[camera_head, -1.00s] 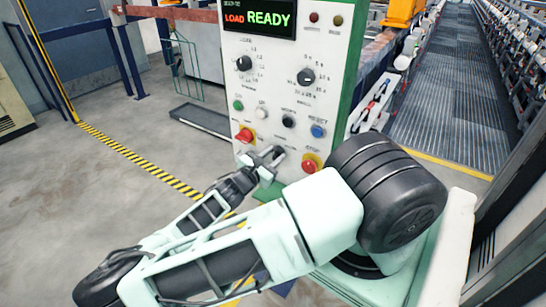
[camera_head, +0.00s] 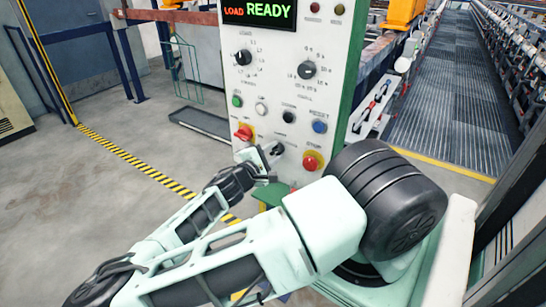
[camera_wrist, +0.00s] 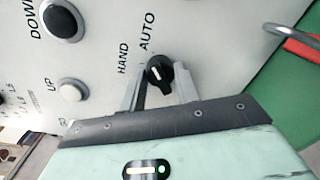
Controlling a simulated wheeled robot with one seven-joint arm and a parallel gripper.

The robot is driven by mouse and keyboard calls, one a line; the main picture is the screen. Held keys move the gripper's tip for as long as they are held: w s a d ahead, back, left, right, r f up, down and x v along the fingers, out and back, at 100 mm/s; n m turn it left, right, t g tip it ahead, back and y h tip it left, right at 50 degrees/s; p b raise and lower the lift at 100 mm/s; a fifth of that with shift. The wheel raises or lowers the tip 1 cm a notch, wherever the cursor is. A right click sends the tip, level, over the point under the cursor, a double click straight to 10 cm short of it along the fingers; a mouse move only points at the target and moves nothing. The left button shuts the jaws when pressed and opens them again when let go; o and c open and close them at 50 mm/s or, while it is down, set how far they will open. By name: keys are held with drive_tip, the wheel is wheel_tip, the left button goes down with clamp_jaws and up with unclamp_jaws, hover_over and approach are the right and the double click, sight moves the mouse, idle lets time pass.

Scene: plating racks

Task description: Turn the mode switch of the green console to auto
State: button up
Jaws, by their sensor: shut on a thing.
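The mode switch is a small black knob (camera_wrist: 160,74) with a white mark, on the pale front panel of the green console (camera_head: 348,100). The words HAND and AUTO are printed beside it; I cannot tell exactly which one the mark points to. My gripper (camera_wrist: 158,90) is shut on the knob, with one grey finger on each side of it in the wrist view. In the head view the switch (camera_head: 277,149) shows low on the panel between the red buttons, and my gripper (camera_head: 266,163) reaches it from the lower left, partly covering it.
A red button on yellow (camera_head: 243,132) sits left of the switch and a red STOP button (camera_head: 311,161) right of it. Black, white, green and blue push buttons and two dials are above. The display (camera_head: 258,12) reads LOAD READY. Open floor lies left.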

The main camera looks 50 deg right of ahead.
drive_tip(key=shift+m+b, duration=0.45)
drive_tip(key=shift+m, duration=0.55)
drive_tip(key=shift+s, duration=0.1)
drive_tip(key=o, duration=1)
drive_tip(key=shift+c, duration=0.2)
drive_tip(key=shift+a, duration=0.1)
drive_tip(key=a+b, duration=0.4)
drive_tip(key=a, duration=1.3)
drive_tip(key=shift+s+a+r, duration=0.15)
drive_tip(key=shift+s+r, duration=0.25)
drive_tip(key=shift+r, duration=0.05)
drive_tip(key=shift+f, duration=0.1)
